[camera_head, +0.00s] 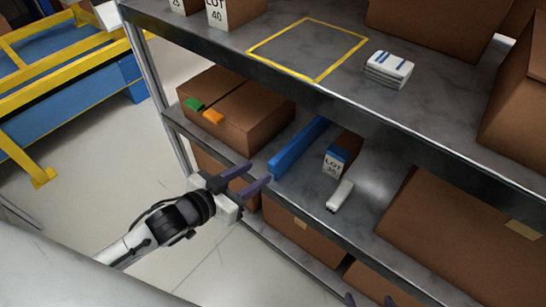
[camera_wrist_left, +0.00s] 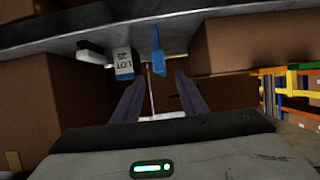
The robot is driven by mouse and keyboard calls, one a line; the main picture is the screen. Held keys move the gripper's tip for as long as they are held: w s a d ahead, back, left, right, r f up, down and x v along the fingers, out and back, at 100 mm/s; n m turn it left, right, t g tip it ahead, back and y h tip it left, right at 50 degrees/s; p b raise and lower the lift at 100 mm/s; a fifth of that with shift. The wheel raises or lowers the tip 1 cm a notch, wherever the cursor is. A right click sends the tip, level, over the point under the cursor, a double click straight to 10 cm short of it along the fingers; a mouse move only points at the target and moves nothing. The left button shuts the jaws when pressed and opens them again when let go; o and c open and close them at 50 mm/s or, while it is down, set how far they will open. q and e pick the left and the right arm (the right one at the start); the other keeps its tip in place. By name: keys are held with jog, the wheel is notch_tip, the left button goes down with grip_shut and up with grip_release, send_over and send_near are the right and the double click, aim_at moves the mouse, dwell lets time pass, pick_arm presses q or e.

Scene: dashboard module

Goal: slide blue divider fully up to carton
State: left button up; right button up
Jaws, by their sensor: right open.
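The blue divider (camera_head: 298,148) lies on the middle shelf as a long bar running front to back; its end shows in the left wrist view (camera_wrist_left: 158,60). A large brown carton (camera_head: 255,122) with green and orange tabs stands left of it, with a strip of bare shelf between. A small brown and blue carton labelled LOT (camera_head: 342,155) stands right of the divider, apart from it. My left gripper (camera_head: 259,175) is open and empty, just in front of the shelf edge near the divider's front end. My right gripper (camera_head: 369,300) is open at the bottom edge, only its fingertips showing.
A white bottle-like item (camera_head: 340,195) lies near the shelf's front edge. A large box (camera_head: 450,235) fills the shelf's right. The upper shelf (camera_head: 270,65) overhangs, with a white stack (camera_head: 389,68). Brown boxes (camera_head: 300,230) stand below.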

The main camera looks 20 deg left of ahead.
aim_at(270, 165)
pick_arm(q)
jog(key=b+x, duration=0.1)
jog(key=x, duration=0.7)
jog(key=shift+w+d+f, duration=0.15)
jog(key=shift+w+f, duration=0.05)
jog(key=shift+w, duration=0.1)
